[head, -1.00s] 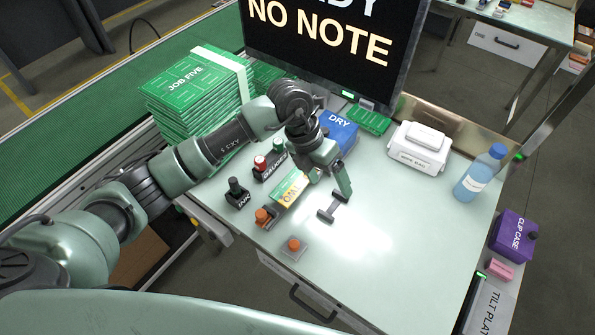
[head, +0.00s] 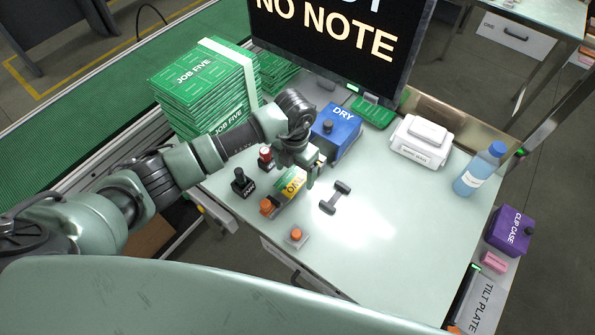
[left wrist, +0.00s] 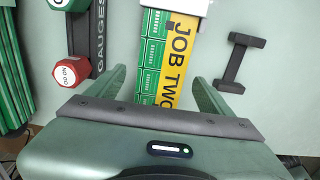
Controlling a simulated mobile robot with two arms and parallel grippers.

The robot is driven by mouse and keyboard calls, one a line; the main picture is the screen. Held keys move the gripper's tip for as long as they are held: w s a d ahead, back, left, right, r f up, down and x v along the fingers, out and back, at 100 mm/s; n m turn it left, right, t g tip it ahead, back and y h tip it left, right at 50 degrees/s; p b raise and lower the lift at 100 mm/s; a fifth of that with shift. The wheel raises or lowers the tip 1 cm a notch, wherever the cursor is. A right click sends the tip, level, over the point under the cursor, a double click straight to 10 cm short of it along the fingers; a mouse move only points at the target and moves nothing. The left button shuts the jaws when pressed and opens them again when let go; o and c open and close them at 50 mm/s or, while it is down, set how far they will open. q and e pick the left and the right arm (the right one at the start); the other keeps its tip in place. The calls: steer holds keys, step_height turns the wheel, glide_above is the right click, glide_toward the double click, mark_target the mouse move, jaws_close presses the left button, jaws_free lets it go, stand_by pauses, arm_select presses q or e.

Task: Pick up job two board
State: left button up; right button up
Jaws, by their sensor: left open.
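The job two board (head: 291,184) lies on the bench, partly under my left arm. In the left wrist view its yellow label reads "JOB TWO" (left wrist: 178,62), with green circuit panels (left wrist: 153,55) beside it. My left gripper (head: 314,174) is over the board, open and empty. In the left wrist view its two fingers (left wrist: 163,88) stand apart, one to each side of the board. I cannot tell how far above the bench the fingertips are. A pale block covers the board's end at the top of that view. My right gripper is not in view.
A dark dumbbell-shaped gauge (head: 335,197) lies just right of the board. A blue DRY box (head: 339,128) stands behind, and an INK stamp (head: 243,183) stands left. A job five stack (head: 195,85) is at the back left. The bench's front right is clear.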

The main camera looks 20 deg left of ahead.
arm_select(q)
steer(key=shift+f+b, duration=0.3)
stand_by(0.5)
steer(key=c, duration=1.5)
steer(key=shift+r, duration=0.15)
